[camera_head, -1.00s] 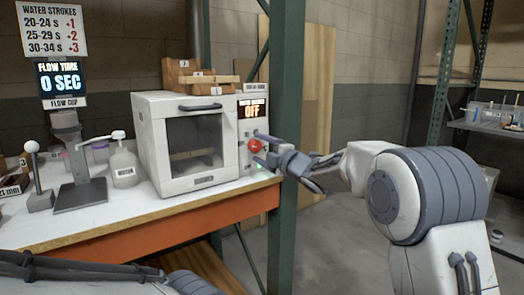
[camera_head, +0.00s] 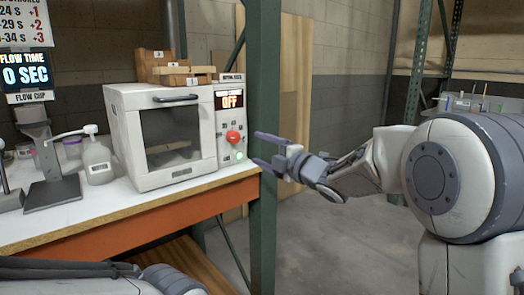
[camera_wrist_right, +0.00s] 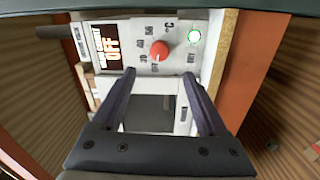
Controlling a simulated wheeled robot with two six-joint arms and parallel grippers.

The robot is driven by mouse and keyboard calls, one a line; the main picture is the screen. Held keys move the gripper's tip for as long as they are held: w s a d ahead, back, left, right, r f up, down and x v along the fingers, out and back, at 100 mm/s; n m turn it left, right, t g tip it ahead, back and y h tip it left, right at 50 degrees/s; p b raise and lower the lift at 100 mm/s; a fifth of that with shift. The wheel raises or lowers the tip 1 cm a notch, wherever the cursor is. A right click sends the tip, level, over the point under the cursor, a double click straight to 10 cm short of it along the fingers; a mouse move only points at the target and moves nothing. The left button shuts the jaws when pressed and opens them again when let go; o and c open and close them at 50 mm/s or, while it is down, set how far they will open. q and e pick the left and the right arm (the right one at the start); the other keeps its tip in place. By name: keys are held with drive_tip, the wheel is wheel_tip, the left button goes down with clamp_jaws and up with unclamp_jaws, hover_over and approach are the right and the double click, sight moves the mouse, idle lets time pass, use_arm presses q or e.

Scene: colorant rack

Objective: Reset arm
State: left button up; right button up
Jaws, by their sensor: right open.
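My right gripper (camera_head: 264,150) is open and empty, to the right of the white oven's control panel (camera_head: 231,125) and apart from it. In the right wrist view its two fingers (camera_wrist_right: 160,78) are spread, with the panel ahead of them. The panel has a red knob (camera_head: 233,137), a green lit button (camera_head: 240,156) and a display reading OFF (camera_head: 230,101). The knob (camera_wrist_right: 160,50) and green light (camera_wrist_right: 194,36) also show in the wrist view. The oven (camera_head: 165,140) has its door shut. My left gripper is not in view; only part of an arm shows at the bottom left.
A green post (camera_head: 264,80) stands right beside the bench (camera_head: 90,232), behind my right gripper. A white pump bottle (camera_head: 97,160) and a flow cup stand (camera_head: 48,165) are left of the oven. Wooden blocks (camera_head: 175,70) sit on top. Floor at right is open.

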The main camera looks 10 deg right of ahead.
drive_tip(key=s+a+f+m+g+h, duration=0.4)
drive_tip(key=s+f+m+g+h, duration=0.25)
drive_tip(key=s+f+m, duration=0.7)
drive_tip(key=s+d+f+m+g+h, duration=0.1)
drive_tip(key=s+f+g, duration=0.35)
drive_tip(key=s, duration=0.95)
drive_tip(key=s+d+f+m+g+h, duration=0.15)
drive_tip(key=s+f+g, duration=0.35)
drive_tip(key=s, duration=0.8)
wheel_tip(320, 180, up, 26)
drive_tip(key=t+p, duration=0.1)
drive_tip(key=p, duration=2.6)
drive_tip(key=shift+s+a+r+m, duration=0.2)
drive_tip(key=shift+s+m, duration=0.1)
drive_tip(key=shift+s, duration=0.1)
